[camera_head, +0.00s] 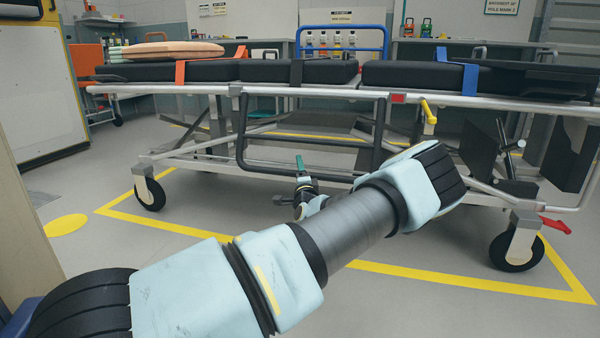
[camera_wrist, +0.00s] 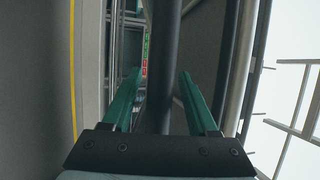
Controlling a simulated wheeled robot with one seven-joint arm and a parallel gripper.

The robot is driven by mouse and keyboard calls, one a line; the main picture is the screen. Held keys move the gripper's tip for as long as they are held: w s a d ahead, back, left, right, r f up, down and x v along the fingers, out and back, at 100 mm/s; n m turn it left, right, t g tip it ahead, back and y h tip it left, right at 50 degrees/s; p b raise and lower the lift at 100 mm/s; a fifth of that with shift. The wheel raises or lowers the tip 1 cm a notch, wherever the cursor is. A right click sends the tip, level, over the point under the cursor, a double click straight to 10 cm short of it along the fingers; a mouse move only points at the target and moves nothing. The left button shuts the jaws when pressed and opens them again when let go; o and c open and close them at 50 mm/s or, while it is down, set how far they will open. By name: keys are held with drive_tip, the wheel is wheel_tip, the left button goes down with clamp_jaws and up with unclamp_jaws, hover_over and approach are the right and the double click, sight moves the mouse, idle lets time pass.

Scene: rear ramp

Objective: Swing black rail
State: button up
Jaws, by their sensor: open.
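The black rail (camera_head: 241,130) is a bent tube frame on the near side of the stretcher (camera_head: 310,71), hanging below its silver side bar. In the wrist view a dark bar of the rail (camera_wrist: 163,45) runs between the two green fingers of my gripper (camera_wrist: 160,76). The fingers stand apart on either side of it, with a visible gap. In the head view my gripper (camera_head: 299,165) is small, near the rail's lower bar, and partly hidden behind my own wrist. Whether the fingers touch the rail cannot be told.
The stretcher stands on wheels (camera_head: 150,193) inside a yellow floor outline (camera_head: 440,280). A yellow lever (camera_head: 429,112) and a red pedal (camera_head: 556,225) are to the right. An orange chair (camera_head: 88,65) and a blue-framed cart (camera_head: 341,38) stand behind.

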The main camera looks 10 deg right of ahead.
clamp_jaws()
idle(0.5)
idle(0.9)
